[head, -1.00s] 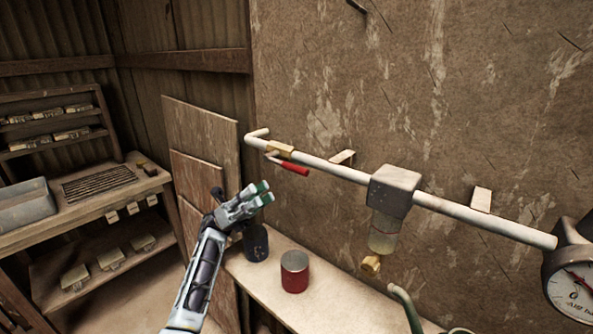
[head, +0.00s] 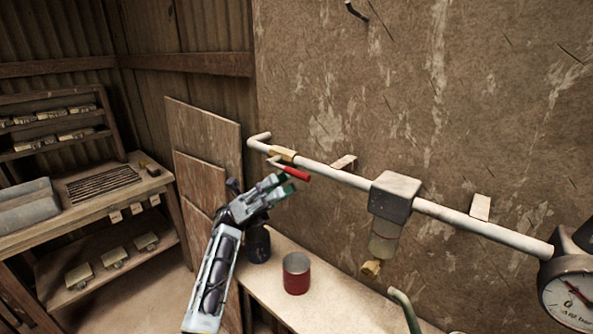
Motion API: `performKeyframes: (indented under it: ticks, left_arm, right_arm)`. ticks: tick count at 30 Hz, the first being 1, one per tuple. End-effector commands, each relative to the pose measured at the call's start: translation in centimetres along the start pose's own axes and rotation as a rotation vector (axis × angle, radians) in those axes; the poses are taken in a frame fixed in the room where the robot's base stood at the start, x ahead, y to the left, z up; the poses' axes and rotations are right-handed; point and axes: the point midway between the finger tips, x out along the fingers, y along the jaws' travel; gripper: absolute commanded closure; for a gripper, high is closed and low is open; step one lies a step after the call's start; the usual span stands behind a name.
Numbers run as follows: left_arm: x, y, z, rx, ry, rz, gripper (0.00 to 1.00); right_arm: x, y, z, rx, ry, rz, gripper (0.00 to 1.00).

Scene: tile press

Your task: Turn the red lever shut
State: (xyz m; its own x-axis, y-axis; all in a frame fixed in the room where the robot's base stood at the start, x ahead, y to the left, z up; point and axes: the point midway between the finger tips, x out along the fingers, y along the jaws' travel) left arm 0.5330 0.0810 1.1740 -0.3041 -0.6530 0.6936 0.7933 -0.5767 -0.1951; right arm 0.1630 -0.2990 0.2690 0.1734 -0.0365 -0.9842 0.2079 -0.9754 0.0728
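The red lever (head: 296,173) sits on a brass valve (head: 282,153) near the left end of the white wall pipe (head: 335,174). Its handle points right and slightly down, roughly along the pipe and just below it. My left gripper (head: 286,184) is just below and left of the red handle, its two fingertips a little apart with nothing between them. The fingertips are very close to the handle; I cannot tell whether they touch it. My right gripper is not in view.
Below, a narrow bench (head: 272,279) holds a red can (head: 296,274) and a dark bottle (head: 258,245). A grey filter block (head: 396,196) and a gauge (head: 569,300) sit further right on the pipe. A shelf bench with a grey tub (head: 27,204) stands at left.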

Motion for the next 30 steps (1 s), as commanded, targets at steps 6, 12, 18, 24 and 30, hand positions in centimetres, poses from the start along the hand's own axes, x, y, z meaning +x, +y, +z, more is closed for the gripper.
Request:
performKeyframes:
  ticks: [6,12,18,24,30]
  left_arm:
    - [3.0,-0.1,0.1,-0.001,-0.001,-0.002,0.78]
    - [5.3,-0.1,0.0,0.0,-0.001,-0.001,0.78]
    - [6.4,0.0,0.0,0.0,0.0,0.0,0.78]
    - [6.5,0.0,0.0,-0.001,0.0,0.0,0.78]
    - [6.5,0.0,0.0,-0.001,0.0,0.0,0.86]
  right_arm:
    - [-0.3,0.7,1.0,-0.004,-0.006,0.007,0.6]
    - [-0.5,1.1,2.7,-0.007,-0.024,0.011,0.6]
    - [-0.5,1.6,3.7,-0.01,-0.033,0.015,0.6]
    - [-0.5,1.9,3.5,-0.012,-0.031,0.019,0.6]
    - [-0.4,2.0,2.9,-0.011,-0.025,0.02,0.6]
